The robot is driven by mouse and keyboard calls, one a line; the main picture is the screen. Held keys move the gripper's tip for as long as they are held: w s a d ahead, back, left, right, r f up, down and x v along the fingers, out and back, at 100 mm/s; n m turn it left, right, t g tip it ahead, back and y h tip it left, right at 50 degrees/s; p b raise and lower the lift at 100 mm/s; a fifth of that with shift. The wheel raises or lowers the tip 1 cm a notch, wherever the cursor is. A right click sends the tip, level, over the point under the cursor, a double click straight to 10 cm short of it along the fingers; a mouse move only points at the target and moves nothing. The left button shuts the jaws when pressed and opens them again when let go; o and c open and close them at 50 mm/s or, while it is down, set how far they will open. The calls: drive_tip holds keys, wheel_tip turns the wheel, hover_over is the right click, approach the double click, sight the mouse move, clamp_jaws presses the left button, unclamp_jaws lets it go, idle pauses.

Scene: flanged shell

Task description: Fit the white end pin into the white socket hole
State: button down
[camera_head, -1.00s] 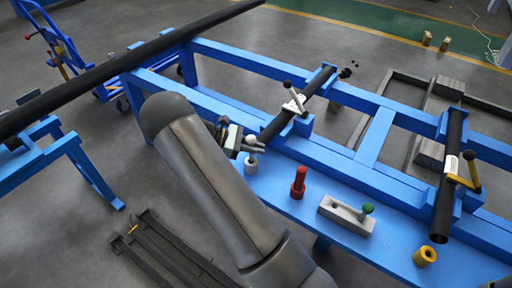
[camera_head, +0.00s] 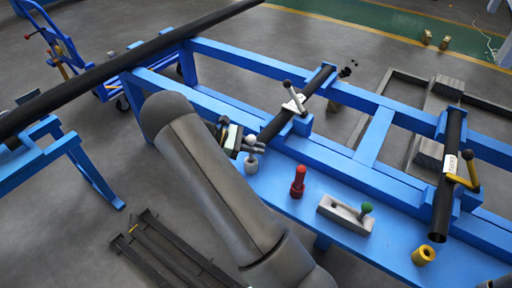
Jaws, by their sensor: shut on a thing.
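My gripper (camera_head: 238,142) is partly hidden behind my own arm link and is shut on the white end pin (camera_head: 251,139), of which the round pale head shows beside the dark jaws. The white socket (camera_head: 251,165) is a small pale upright cylinder on the blue bench, just below the pin in the picture. A short pale stem shows between head and socket. The hole is too small to make out, and I cannot tell whether the pin's tip is in it or above it.
A black pipe (camera_head: 270,127) with a lever clamp (camera_head: 294,104) lies close to my gripper. A red pin (camera_head: 298,181), a pale block (camera_head: 345,214) with a green knob (camera_head: 366,208) and a yellow socket (camera_head: 424,255) stand to the right on the bench (camera_head: 325,185).

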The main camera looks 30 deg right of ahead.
drive_tip(key=shift+w+a+f+p, duration=0.1)
drive_tip(key=shift+w+a+p, duration=0.25)
idle(0.9)
drive_tip(key=shift+d+p, duration=0.1)
drive_tip(key=shift+p, duration=0.25)
idle(0.8)
drive_tip(key=shift+r, duration=0.2)
